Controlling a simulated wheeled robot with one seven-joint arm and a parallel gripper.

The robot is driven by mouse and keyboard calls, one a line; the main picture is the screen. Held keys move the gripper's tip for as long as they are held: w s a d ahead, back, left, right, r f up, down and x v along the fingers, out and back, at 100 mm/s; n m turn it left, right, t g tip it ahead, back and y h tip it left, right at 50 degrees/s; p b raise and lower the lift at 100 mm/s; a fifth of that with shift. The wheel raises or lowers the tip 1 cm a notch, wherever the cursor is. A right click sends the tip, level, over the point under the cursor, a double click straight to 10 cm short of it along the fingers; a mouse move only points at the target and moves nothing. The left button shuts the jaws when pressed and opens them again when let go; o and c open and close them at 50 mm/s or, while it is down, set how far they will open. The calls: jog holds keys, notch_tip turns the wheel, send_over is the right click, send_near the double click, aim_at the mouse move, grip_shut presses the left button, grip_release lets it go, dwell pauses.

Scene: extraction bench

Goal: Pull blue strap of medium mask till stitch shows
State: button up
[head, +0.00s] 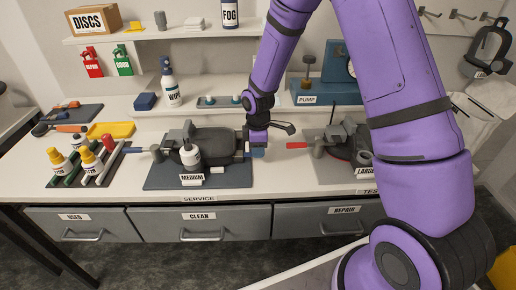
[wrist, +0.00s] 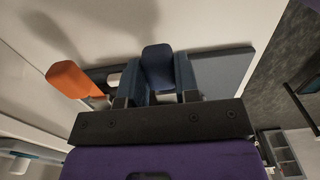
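The medium mask (head: 216,139) is a dark mask lying on a dark mat (head: 158,177) behind the MEDIUM label (head: 192,180). A small blue strap end (head: 258,153) is at the mask's right side, just beyond a pale strap piece. My gripper (head: 257,146) points down right at this blue end, beside the mat's right edge. In the wrist view, the blue end (wrist: 158,66) sits between my fingers, with dark finger parts on both sides. I cannot tell whether the fingers press on it. No stitch can be made out.
A red-orange handle (head: 297,145) lies close right of my gripper; it also shows in the wrist view (wrist: 72,80). The large mask's station (head: 340,150) is further right. Bottles in a rack (head: 80,160) stand left.

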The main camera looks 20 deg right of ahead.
grip_shut()
jog(key=shift+s+d, duration=0.3)
jog(key=shift+d, duration=0.65)
jog(key=shift+s+d, duration=0.25)
jog(key=shift+d, duration=0.65)
jog(key=o, duration=0.6)
grip_release()
notch_tip(320, 180, up, 11)
jog(key=shift+f, duration=0.1)
